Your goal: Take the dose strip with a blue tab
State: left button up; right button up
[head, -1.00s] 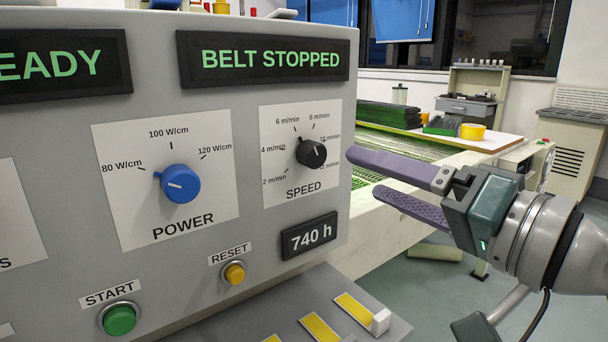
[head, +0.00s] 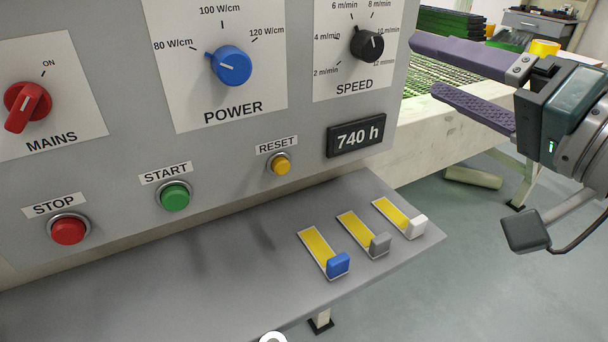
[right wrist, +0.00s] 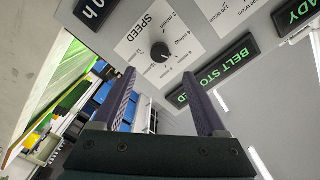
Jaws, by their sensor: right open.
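The dose strip with the blue tab (head: 322,252) lies on the grey shelf (head: 230,288) below the control panel, its yellow face up and its blue tab toward the shelf's front edge. It is the leftmost of three strips. A strip with a grey tab (head: 361,232) and a strip with a white tab (head: 397,215) lie to its right. My right gripper (head: 415,66) is open and empty, in front of the panel's right edge near the speed knob, above and to the right of the strips. Its fingers also show in the right wrist view (right wrist: 161,82). My left gripper is not in view.
The panel carries the power knob (head: 230,66), speed knob (head: 366,44), red mains switch (head: 27,105), and stop (head: 69,230), start (head: 174,196) and reset (head: 280,164) buttons above the shelf. The conveyor (head: 460,112) stands behind on the right. The shelf's left part is clear.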

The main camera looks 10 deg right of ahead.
aim_at(333, 266)
jog(key=l+u, duration=0.3)
jog(key=u, duration=0.15)
jog(key=l+u, duration=0.4)
jog(key=k+l+u, duration=0.1)
jog(key=u, duration=0.35)
jog(key=k+l+u, duration=0.1)
jog(key=l+u, duration=0.3)
jog(key=j, duration=0.1)
